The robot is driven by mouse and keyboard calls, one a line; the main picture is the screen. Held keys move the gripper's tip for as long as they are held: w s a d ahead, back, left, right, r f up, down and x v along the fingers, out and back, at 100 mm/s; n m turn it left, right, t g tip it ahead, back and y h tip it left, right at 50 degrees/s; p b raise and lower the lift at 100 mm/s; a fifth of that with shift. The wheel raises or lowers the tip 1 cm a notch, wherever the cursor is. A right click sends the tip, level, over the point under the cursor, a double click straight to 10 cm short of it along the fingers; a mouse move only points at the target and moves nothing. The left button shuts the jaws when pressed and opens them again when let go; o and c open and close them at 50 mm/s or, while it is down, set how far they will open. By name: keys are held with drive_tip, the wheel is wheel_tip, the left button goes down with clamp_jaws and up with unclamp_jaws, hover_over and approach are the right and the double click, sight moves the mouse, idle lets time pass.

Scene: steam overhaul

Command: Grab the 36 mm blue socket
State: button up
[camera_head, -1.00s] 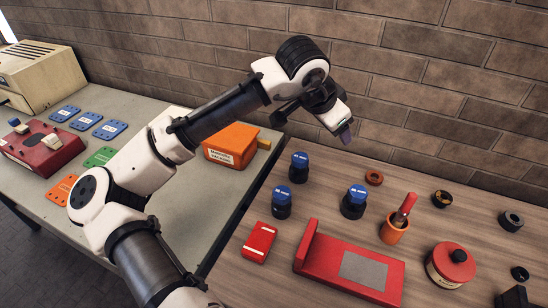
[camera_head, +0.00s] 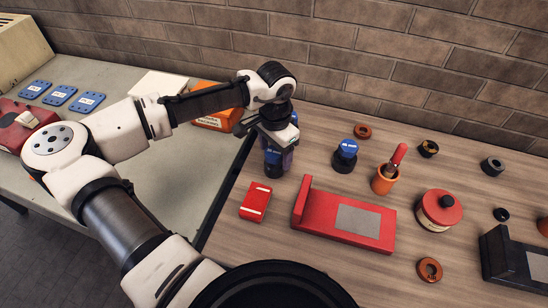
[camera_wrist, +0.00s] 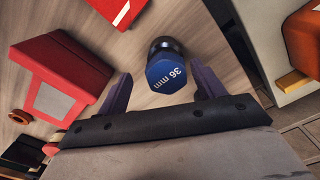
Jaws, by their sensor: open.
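The 36 mm blue socket (camera_wrist: 168,74) shows in the wrist view, its blue top printed "36 mm" and a dark body under it. It stands between the two purple fingers of my gripper (camera_wrist: 160,82), which are apart, with space on both sides. In the head view my gripper (camera_head: 280,156) points down over the left part of the wooden table. A blue-topped socket (camera_head: 271,160) is partly hidden behind it there. Another blue-topped socket (camera_head: 345,155) stands clear to the right. A third is not visible now, probably hidden by my gripper.
A red fixture with a grey plate (camera_head: 345,220) and a small red box (camera_head: 256,201) stand in front. An orange cup with a red-handled tool (camera_head: 384,180) and a red round container (camera_head: 439,208) are to the right. An orange box (camera_head: 211,121) is at the left.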

drive_tip(key=shift+w+f+p, duration=0.25)
drive_tip(key=shift+f+p, duration=0.2)
drive_tip(key=shift+f, duration=0.8)
drive_tip(key=shift+w+f+p, duration=0.2)
drive_tip(key=shift+f+p, duration=0.2)
drive_tip(key=shift+f, duration=0.85)
drive_tip(key=c, duration=1.2)
drive_tip(key=shift+c, duration=0.2)
drive_tip(key=shift+r, duration=0.15)
